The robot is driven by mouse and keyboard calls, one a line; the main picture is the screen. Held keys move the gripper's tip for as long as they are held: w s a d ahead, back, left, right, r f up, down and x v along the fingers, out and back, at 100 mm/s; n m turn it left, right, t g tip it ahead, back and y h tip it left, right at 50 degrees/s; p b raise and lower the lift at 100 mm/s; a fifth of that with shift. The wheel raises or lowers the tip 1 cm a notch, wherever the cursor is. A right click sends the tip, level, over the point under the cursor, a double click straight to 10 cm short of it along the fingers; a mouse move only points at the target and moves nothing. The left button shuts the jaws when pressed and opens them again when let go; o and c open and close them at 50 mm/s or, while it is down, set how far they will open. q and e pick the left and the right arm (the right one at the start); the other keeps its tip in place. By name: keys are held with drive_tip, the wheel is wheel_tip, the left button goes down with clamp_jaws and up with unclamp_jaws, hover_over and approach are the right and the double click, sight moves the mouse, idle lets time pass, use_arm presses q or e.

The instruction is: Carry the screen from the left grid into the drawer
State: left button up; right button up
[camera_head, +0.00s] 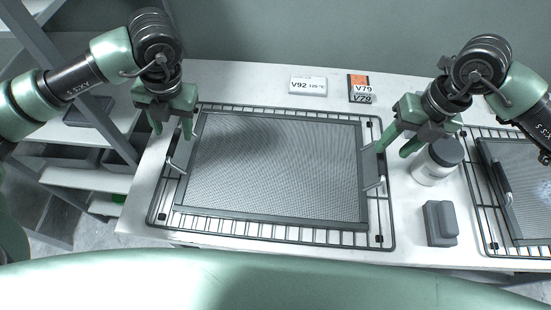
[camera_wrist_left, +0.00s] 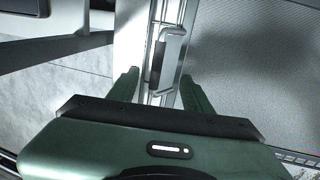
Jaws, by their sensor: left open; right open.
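The screen (camera_head: 275,168), a grey mesh in a dark frame, lies flat on the left wire grid (camera_head: 270,232). It has a handle at its left side (camera_head: 177,165) and one at its right side (camera_head: 374,186). My left gripper (camera_head: 172,124) is open and empty above the screen's left edge, near the upper left corner. In the left wrist view its fingers (camera_wrist_left: 160,88) are apart, with the left handle (camera_wrist_left: 170,55) showing between and beyond them. I cannot identify the drawer for certain.
A dark-lidded white jar (camera_head: 436,162) and a grey block (camera_head: 440,223) stand right of the grid. A second grid with another screen (camera_head: 525,180) is at far right. Cards marked V92 (camera_head: 308,85) and V79 (camera_head: 360,84) are behind. Shelving (camera_head: 75,178) stands at left.

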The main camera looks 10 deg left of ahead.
sight(175, 142)
use_arm(q)
drive_tip(key=f, duration=0.3)
drive_tip(key=a+f, duration=0.1)
drive_tip(key=f, duration=0.2)
drive_tip(key=shift+a+f, duration=0.2)
drive_tip(key=shift+f, duration=0.15)
use_arm(e)
drive_tip(key=f, duration=0.3)
drive_tip(key=a+f, duration=0.1)
drive_tip(key=f, duration=0.2)
drive_tip(key=shift+a+f, duration=0.2)
drive_tip(key=shift+f, duration=0.15)
use_arm(q)
drive_tip(key=c, duration=1)
use_arm(e)
clamp_jaws()
use_arm(q)
clamp_jaws()
drive_tip(key=shift+a, duration=0.1)
use_arm(e)
drive_tip(key=shift+d, duration=0.1)
